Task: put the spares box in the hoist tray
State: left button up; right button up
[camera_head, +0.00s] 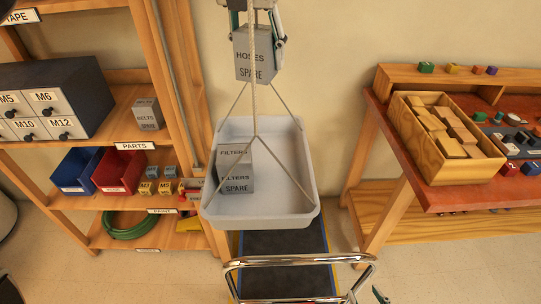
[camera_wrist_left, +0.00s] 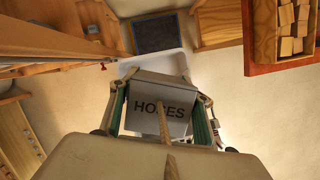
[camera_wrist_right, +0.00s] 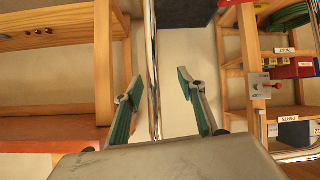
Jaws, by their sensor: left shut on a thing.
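A grey box lettered HOSES SPARE (camera_head: 255,62) hangs in my left gripper (camera_head: 258,20), whose fingers close on its two sides. In the left wrist view this box (camera_wrist_left: 160,92) sits between the fingers (camera_wrist_left: 162,105). The pale grey hoist tray (camera_head: 299,190) hangs on cords below it. The box is apart from the tray floor and appears above its far edge. A grey box lettered FILTERS SPARE (camera_head: 238,172) stands inside the tray, at its left. My right gripper (camera_wrist_right: 159,80) is open, with a chrome rail showing between its fingers; whether they touch is unclear.
The hoist cord (camera_head: 253,100) runs through the middle above the tray. A shelf unit (camera_head: 170,75) stands left, with a BELTS SPARE box (camera_head: 148,114) and bins. A red-topped bench (camera_head: 440,200) with a wooden crate of blocks stands right. A chrome rail (camera_head: 300,259) crosses in front.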

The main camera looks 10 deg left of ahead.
pick_arm(q)
jog(key=shift+w, duration=0.25)
pick_arm(e)
jog(key=shift+w+f, duration=0.1)
jog(key=shift+w, duration=0.1)
pick_arm(q)
jog(key=shift+f, duration=0.25)
notch_tip(320, 180, down, 5)
send_near(265, 141)
jog(key=shift+w+d, duration=0.1)
jog(key=shift+w, duration=0.6)
jog(key=shift+f+p, duration=0.45)
jog(key=shift+f, duration=1.9)
pick_arm(e)
jog(key=shift+s, duration=0.45)
pick_arm(q)
jog(key=o, duration=1.2)
jog(key=shift+f, duration=0.1)
